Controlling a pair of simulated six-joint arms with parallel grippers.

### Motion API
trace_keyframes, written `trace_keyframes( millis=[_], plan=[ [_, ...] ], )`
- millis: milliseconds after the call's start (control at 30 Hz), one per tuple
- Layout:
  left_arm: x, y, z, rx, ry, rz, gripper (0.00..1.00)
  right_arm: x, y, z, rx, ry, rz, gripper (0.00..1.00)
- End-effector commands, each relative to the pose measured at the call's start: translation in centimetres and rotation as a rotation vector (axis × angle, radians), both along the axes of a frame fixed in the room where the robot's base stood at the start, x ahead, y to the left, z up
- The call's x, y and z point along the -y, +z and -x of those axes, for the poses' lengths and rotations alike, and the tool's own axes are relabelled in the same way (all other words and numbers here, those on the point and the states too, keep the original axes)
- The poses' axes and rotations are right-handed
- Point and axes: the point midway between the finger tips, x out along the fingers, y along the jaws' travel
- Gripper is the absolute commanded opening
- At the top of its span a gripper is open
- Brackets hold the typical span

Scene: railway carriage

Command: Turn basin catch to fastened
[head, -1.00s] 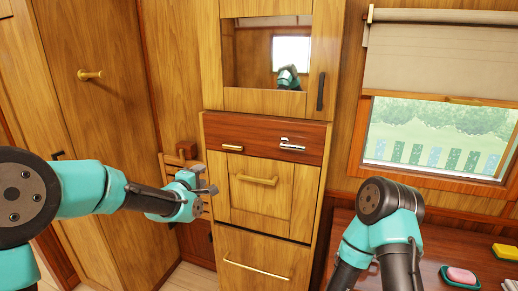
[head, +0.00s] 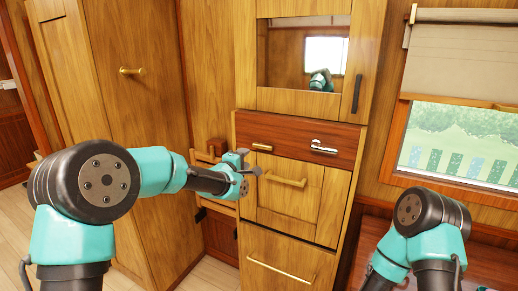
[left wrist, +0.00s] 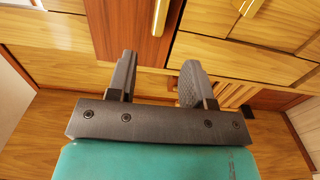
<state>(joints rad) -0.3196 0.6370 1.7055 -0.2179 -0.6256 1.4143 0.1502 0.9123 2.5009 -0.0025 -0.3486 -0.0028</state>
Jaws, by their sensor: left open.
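The basin catch looks to be the small brass bar (head: 262,147) on the dark red wood panel (head: 290,137). It lies about level, along the panel. In the left wrist view a brass bar (left wrist: 160,15), which looks like the same catch, shows at the top, beyond the fingertips. Below the panel is the wooden basin front (head: 270,203) with a brass handle (head: 286,182). My left gripper (head: 248,163) is open and empty, just left of and below the catch, apart from it. Its two fingers (left wrist: 158,75) show spread in the left wrist view. My right gripper is out of view.
A chrome fitting (head: 324,149) sits on the same panel, to the right of the brass bar. A mirror recess (head: 290,60) is above. A tall wardrobe (head: 130,110) stands at left, a window (head: 460,145) at right. My right arm is at lower right.

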Motion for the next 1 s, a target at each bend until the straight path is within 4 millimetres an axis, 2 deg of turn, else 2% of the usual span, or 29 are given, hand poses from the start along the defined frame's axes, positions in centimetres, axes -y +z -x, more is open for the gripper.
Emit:
trace_keyframes(
  millis=[200, 700, 1000],
  plan=[
    [1.5, -0.1, -3.0, -0.001, 0.000, 0.000, 0.47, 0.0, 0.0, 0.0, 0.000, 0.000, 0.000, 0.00],
    [4.5, -0.1, -8.8, 0.001, 0.000, 0.000, 0.47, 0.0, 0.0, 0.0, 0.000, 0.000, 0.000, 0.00],
    [5.4, -0.1, -10.6, -0.001, 0.000, 0.000, 0.47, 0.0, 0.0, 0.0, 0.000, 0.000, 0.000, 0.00]
  ],
)
